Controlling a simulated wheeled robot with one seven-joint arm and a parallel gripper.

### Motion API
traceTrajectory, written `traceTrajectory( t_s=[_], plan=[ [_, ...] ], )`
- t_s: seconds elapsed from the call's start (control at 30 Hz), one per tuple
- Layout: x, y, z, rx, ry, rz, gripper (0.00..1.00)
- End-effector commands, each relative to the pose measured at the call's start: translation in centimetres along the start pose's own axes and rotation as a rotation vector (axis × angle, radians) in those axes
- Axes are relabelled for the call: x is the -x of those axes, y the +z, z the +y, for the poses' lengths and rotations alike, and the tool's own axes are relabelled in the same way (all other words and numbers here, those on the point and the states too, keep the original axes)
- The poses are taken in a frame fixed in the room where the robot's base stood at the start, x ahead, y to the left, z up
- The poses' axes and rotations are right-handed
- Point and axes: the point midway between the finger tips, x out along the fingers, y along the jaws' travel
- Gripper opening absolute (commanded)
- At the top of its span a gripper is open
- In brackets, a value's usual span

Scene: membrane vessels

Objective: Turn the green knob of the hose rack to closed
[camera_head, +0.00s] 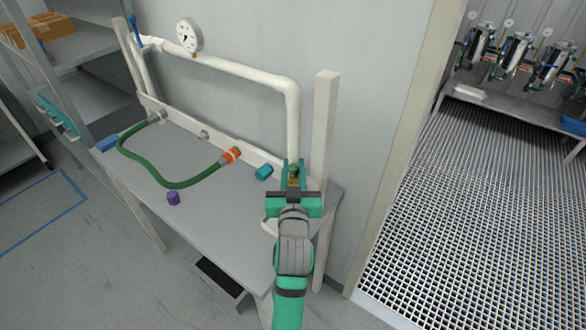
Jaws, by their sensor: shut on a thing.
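The hose rack (153,106) is a grey bench with pale posts and a white pipe (240,68) running along the wall and down its right side. My gripper (292,174) is at the lower end of the pipe's right leg, beside the right post. Its teal fingers are shut around the green knob (294,168), of which only a small greenish part shows between them. A brass-coloured bit shows just below it. The fingers hide most of the knob, so its turn position cannot be told.
A green hose (152,178) with an orange end (230,156) lies on the bench. A teal piece (264,173), a purple piece (173,198) and a blue piece (107,143) also lie there. A gauge (189,36) and a blue lever (134,30) are on the pipe. A grated floor (450,220) lies right.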

Motion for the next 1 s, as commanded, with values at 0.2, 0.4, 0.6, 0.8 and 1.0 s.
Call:
traceTrajectory(
  t_s=[0.2,0.4,0.6,0.8,1.0],
  plan=[
    [0.0,-0.23,-0.28,0.0,0.123,0.005,0.01],
    [-0.03,-0.18,-0.24,0.0,0.241,0.003,0.01],
    [-0.07,-0.21,-0.31,-0.001,0.36,0.004,0.01],
    [-0.12,-0.16,-0.25,-0.002,0.491,0.003,0.01],
    [-0.17,-0.2,-0.28,-0.002,0.637,0.003,0.01]
  ],
)
